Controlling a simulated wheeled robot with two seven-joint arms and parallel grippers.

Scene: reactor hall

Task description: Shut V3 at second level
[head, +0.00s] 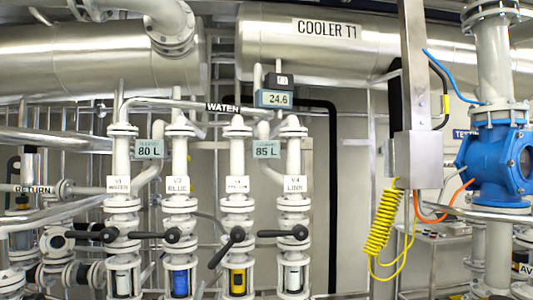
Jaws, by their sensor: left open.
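My right gripper is not in view.
V1 (118,185), V2 (178,185) and V4 (293,185) have levers lying about level, pointing left. Displays read 80 L (149,149), 85 L (266,149) and 24.6 (275,99). A yellow coiled hose (383,222) hangs right of V4.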

